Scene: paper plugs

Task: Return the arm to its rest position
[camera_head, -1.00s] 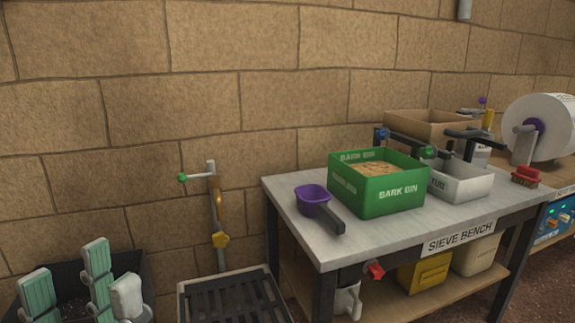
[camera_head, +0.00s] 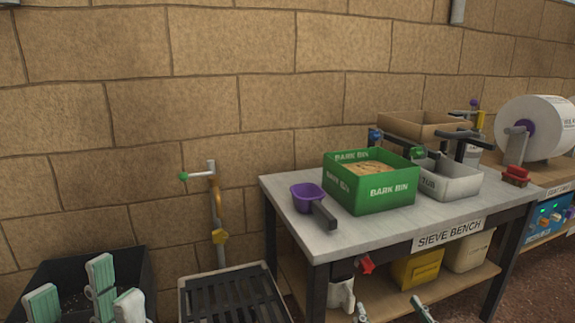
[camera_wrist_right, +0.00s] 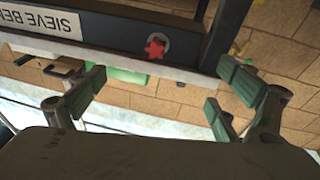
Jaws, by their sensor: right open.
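My left gripper (camera_head: 80,288) is at the bottom left of the head view, in front of a dark bin. Its pale green-padded fingers stand apart with nothing between them. My right gripper (camera_head: 392,311) shows only as fingertips at the bottom edge, in front of the sieve bench (camera_head: 340,240). In the right wrist view my right gripper (camera_wrist_right: 160,95) has its green-padded fingers spread wide, empty, with the bench frame and a red star-shaped knob (camera_wrist_right: 155,49) beyond them. The rest of my right arm is hidden.
On the bench stand a purple scoop (camera_head: 308,198), a green bark bin (camera_head: 370,202) and a grey tub (camera_head: 452,186). A yellow container (camera_head: 415,268) is on the lower shelf. A dark bin (camera_head: 140,268) and a slatted tray (camera_head: 235,297) are at the lower left.

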